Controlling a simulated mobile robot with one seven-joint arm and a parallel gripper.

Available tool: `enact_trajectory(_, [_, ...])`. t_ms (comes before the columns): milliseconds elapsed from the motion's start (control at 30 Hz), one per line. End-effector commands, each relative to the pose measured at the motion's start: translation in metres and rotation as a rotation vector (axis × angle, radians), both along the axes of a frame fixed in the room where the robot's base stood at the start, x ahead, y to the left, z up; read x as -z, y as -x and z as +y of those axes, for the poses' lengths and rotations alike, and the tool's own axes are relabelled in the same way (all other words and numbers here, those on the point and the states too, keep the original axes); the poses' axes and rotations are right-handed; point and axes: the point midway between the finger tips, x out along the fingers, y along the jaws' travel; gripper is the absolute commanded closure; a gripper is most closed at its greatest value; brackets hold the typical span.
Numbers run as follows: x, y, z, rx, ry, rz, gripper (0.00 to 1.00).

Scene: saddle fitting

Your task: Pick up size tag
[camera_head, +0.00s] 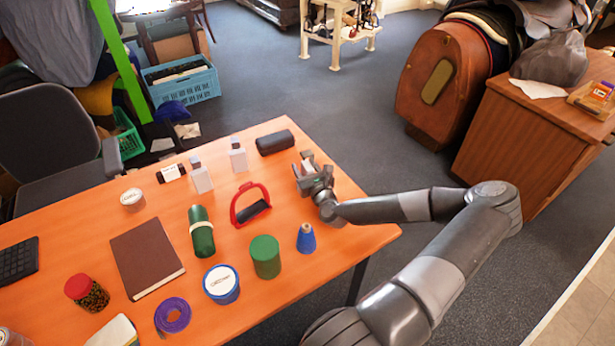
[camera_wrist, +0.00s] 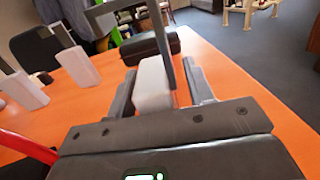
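A white size tag with a grey hooked top (camera_wrist: 153,88) stands between the fingers of my gripper (camera_wrist: 160,92) in the wrist view. The fingers are spread, one on each side, with a narrow gap showing on the right. Whether the left finger touches the tag cannot be told. In the head view my gripper (camera_head: 312,176) is low at the table's far right edge and mostly hides this tag. Two similar white tags with grey tops stand to the left, one nearer (camera_head: 201,178) and one farther (camera_head: 237,157).
A black case (camera_head: 275,142) lies just behind my gripper.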

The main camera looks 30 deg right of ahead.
Motion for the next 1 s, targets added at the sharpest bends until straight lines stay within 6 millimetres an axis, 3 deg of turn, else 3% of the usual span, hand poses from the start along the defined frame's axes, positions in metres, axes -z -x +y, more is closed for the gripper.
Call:
enact_trajectory(567, [0.000,0.000,0.000,0.000,0.000,0.000,1.00])
enact_trajectory(867, [-0.002,0.000,0.000,0.000,0.000,-0.001,1.00])
enact_trajectory(1000, [-0.012,0.000,0.000,0.000,0.001,-0.002,1.00])
